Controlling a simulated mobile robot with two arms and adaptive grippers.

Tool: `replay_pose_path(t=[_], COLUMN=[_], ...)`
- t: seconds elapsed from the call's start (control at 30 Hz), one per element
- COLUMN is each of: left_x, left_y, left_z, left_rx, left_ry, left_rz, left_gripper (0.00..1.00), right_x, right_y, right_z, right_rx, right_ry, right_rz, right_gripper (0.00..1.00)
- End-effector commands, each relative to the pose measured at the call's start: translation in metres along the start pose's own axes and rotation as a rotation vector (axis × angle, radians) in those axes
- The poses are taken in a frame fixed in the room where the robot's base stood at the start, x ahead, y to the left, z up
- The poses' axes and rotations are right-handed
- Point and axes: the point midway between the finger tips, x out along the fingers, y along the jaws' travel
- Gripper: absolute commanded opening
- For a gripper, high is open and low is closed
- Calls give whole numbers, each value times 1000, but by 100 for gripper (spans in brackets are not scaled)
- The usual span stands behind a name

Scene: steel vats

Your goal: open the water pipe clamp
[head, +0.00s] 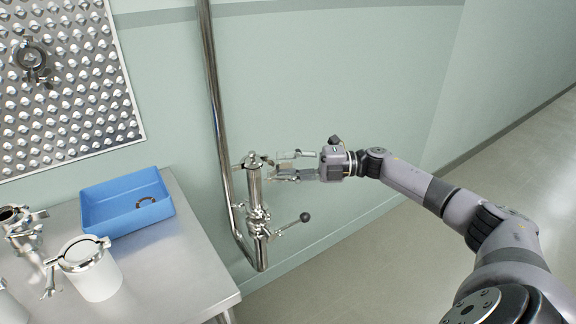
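A shiny steel water pipe (212,90) runs down the wall and bends at the bottom into a short upright branch (254,188). A clamp (252,161) sits around the top of this branch. A second clamp (257,215) sits lower on it, just above a valve with a black-knobbed lever (305,217). My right gripper (279,166) reaches in from the right, level with the upper clamp. Its fingers are apart, one above the other, with their tips just right of that clamp. I cannot tell whether they touch it. My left gripper is out of view.
A steel table (178,270) at the lower left holds a blue tray (120,215) with a brown ring (147,200) in it, a white clamped vessel (95,278) and steel fittings (22,230). A studded panel (75,100) is behind. Open floor lies right.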

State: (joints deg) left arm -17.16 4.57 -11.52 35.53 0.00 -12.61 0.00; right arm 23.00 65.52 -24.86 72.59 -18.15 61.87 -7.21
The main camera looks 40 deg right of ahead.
Motion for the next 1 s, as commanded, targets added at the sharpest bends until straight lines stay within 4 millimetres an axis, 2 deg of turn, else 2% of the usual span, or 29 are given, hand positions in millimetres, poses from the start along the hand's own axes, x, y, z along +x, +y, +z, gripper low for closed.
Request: replay_pose_path(t=[0.17,0.27,0.7,0.83,1.0], left_x=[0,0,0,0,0], left_y=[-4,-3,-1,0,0], left_z=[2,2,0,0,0], left_rx=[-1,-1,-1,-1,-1], left_ry=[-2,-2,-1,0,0], left_rz=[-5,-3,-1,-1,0], left_gripper=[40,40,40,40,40], right_x=[-2,-12,-99,-114,-120], right_y=[0,0,-1,0,0], right_z=[0,1,0,1,0], right_rx=[0,0,1,1,0], right_ry=[-1,-3,-2,-2,0], right_rz=[0,-1,-3,-1,1], right_gripper=[37,37,37,37,37])
